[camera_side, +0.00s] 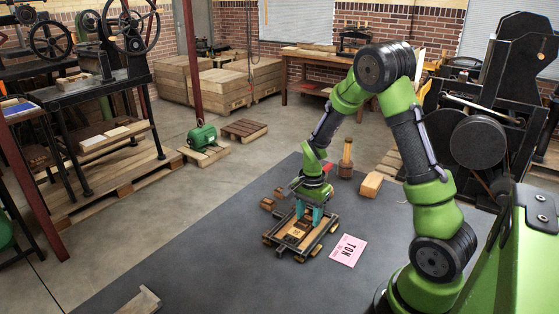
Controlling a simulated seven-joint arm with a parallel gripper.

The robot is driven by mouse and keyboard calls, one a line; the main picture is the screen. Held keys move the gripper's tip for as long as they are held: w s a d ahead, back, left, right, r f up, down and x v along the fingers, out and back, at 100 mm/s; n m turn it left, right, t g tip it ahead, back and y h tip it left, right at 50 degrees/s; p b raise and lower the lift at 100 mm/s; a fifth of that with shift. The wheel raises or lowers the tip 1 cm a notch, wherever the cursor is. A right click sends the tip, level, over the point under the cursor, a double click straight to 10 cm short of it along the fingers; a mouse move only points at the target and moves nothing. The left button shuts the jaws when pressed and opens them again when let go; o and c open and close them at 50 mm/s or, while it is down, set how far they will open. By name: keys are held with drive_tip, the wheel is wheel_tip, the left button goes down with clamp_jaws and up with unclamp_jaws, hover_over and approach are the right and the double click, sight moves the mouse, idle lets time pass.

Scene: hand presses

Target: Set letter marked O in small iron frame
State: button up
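The small iron frame (321,243) lies on the dark mat, with wooden pieces inside it. My gripper (308,214) points down over the back part of the frame, its two teal fingers a little apart. Whether a letter block is between the fingers is too small to tell. Two brown wooden blocks, one nearer (267,204) and one farther (279,193), lie on the mat to the left behind the frame. No face marked O can be made out on any block.
A pink printed card (348,250) reading TON lies right of the frame. A wooden piece (141,300) lies front left. The mat (215,265) is clear between.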

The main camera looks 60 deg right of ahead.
sight(309, 218)
drive_tip(key=shift+s+a+f, duration=0.15)
drive_tip(key=shift+a+f, duration=0.05)
drive_tip(key=shift+f, duration=0.55)
drive_tip(key=shift+r, duration=0.1)
wheel_tip(309, 218, up, 13)
drive_tip(key=s+a+r+n+t+y, duration=0.1)
drive_tip(key=s+a+r+n+t, duration=0.2)
drive_tip(key=a+r+n, duration=0.3)
drive_tip(key=s+a+r+n+t+y, duration=0.1)
drive_tip(key=s+a+r+n+t, duration=0.3)
drive_tip(key=a, duration=0.7)
wheel_tip(309, 218, up, 2)
drive_tip(key=s+n, duration=0.2)
drive_tip(key=n, duration=0.2)
drive_tip(key=shift+s+a, duration=0.15)
drive_tip(key=shift+a, duration=0.1)
